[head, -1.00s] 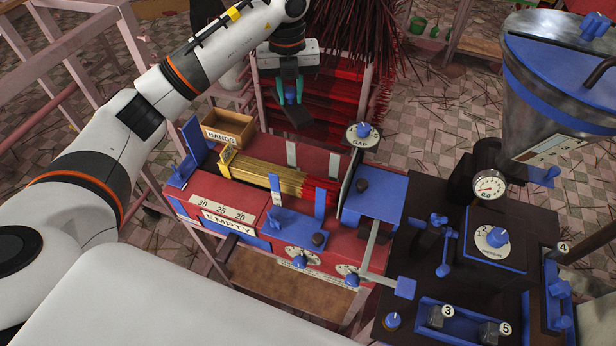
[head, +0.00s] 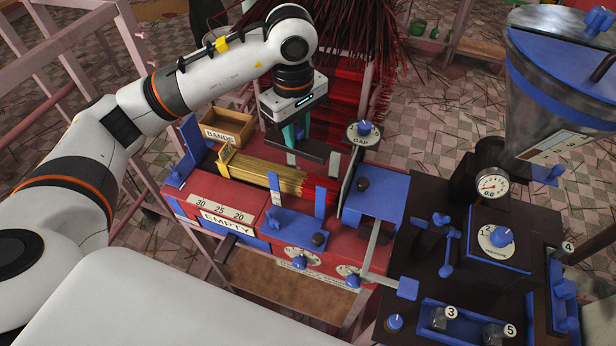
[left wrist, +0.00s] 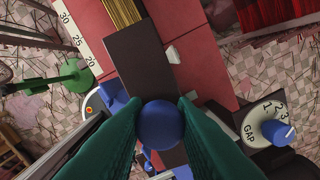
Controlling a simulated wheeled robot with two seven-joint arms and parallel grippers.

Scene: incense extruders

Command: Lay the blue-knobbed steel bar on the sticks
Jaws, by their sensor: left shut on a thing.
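My left gripper (head: 296,138) is shut on the blue knob (left wrist: 161,125) of the dark steel bar. The steel bar (left wrist: 143,62) hangs below the green fingers, and in the head view (head: 312,151) it is held just beyond the stick bundle. The sticks (head: 262,175), yellow at the left and red at the right, lie in the trough of the red machine. In the left wrist view, the ends of the yellow sticks (left wrist: 122,11) show past the bar's far end. The gap between bar and machine is hard to judge. My right gripper is not in view.
A wooden BANDS box (head: 228,127) stands at the trough's back left. Blue upright posts (head: 194,137) and the GAP dial (head: 363,133) rise near the trough. A dark extruder with a steel hopper (head: 545,75) fills the right. Red sticks (head: 345,90) hang on a rack behind.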

